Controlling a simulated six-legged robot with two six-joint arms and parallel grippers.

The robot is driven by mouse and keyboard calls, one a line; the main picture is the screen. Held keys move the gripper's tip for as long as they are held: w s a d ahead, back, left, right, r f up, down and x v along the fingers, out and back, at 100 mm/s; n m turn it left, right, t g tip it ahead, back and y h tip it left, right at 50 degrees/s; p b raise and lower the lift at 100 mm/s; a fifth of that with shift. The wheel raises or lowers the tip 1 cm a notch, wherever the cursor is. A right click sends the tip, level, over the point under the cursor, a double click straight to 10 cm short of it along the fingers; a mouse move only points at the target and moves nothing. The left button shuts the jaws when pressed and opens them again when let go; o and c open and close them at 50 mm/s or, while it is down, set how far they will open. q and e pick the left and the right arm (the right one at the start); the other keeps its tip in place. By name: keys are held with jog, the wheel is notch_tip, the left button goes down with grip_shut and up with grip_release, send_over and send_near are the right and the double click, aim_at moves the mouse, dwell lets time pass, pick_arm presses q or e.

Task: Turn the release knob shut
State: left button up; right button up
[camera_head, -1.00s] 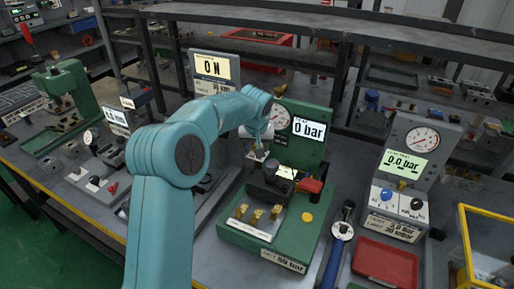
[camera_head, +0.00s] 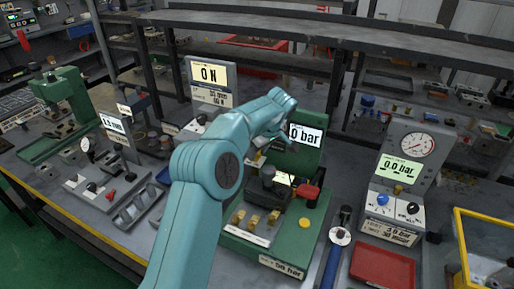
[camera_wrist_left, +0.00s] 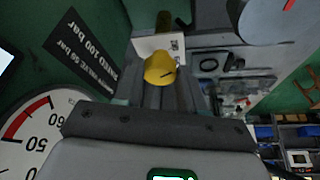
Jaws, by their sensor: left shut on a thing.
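The release knob (camera_wrist_left: 159,68) is yellow with a dark mark on its face, and shows in the left wrist view at the tips of my left gripper (camera_wrist_left: 168,92). The gripper is shut on the knob. A pale plate and an olive-brown cylindrical part are just behind the knob. In the head view, my left arm reaches over the green test stand (camera_head: 309,150), and its forearm hides the knob and most of the fingers. The stand's display (camera_head: 305,136) reads 0 bar. Its round dial (camera_wrist_left: 28,132) shows partly in the left wrist view. My right gripper is not in view.
A blue-handled tool (camera_head: 332,258), a red tray (camera_head: 383,265) and a grey gauge unit (camera_head: 408,165) stand to the right. Shelves run behind.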

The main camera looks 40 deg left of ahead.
pick_arm(q)
jog(key=shift+r+n, duration=0.1)
jog(key=shift+n, duration=0.5)
jog(key=o, duration=1.1)
jog(key=shift+c, duration=0.2)
jog(key=p+v, duration=0.4)
jog(key=v, duration=1.2)
jog(key=shift+w, duration=0.3)
jog(key=shift+s+d, duration=0.1)
jog(key=shift+s, duration=0.05)
